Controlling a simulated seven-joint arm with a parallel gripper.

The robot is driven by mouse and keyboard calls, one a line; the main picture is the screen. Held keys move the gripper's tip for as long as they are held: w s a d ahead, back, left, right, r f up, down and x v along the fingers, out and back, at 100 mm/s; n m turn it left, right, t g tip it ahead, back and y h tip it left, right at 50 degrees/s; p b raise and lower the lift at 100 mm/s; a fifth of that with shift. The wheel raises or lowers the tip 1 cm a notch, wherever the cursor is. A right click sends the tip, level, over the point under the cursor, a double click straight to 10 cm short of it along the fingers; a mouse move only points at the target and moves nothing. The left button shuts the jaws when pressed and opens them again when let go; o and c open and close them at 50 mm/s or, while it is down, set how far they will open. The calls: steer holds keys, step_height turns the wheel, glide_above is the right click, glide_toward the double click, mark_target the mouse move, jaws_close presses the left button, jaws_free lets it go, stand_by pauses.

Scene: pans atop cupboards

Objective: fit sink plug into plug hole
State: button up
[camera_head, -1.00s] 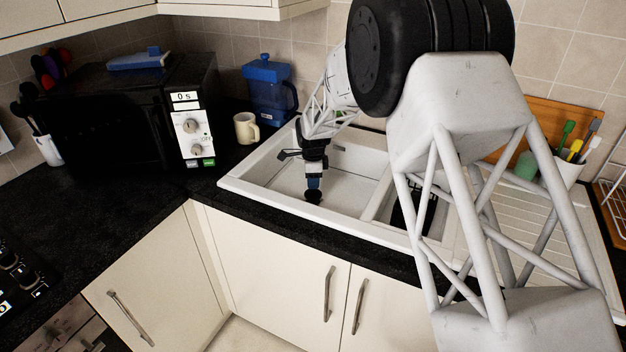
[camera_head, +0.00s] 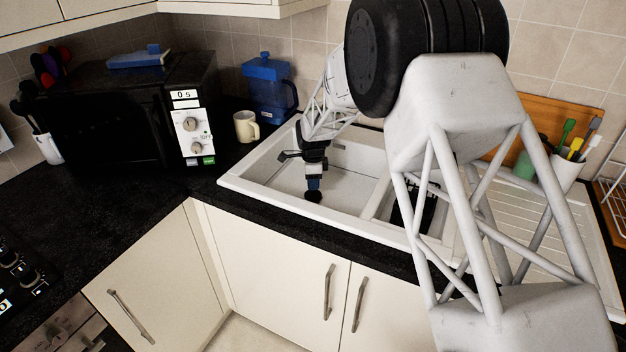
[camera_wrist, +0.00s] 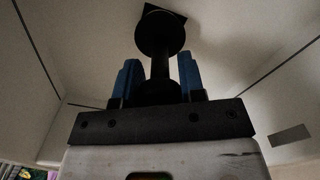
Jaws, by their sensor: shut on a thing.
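The black sink plug (camera_wrist: 160,38) is held by its stem between the blue fingers of my gripper (camera_wrist: 159,84) in the wrist view. Its round disc points away from the gripper. In the head view my gripper (camera_head: 313,183) points down inside the left basin of the white sink (camera_head: 270,199), with the dark plug (camera_head: 313,197) at its tip, low in the basin. A dark square patch (camera_wrist: 176,15) shows partly behind the plug in the wrist view; I cannot tell whether it is the plug hole. The plug hides what lies directly beyond it.
Basin walls surround the gripper. A second basin holds a dark item (camera_head: 410,207) to the right. A cream mug (camera_head: 246,127), a blue jug (camera_head: 269,90) and a black microwave (camera_head: 108,115) stand left of the sink. A brush holder (camera_head: 567,170) stands at right.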

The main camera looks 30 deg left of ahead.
steer(key=shift+f, duration=0.8)
steer(key=o, duration=1)
steer(key=shift+r, duration=3.9)
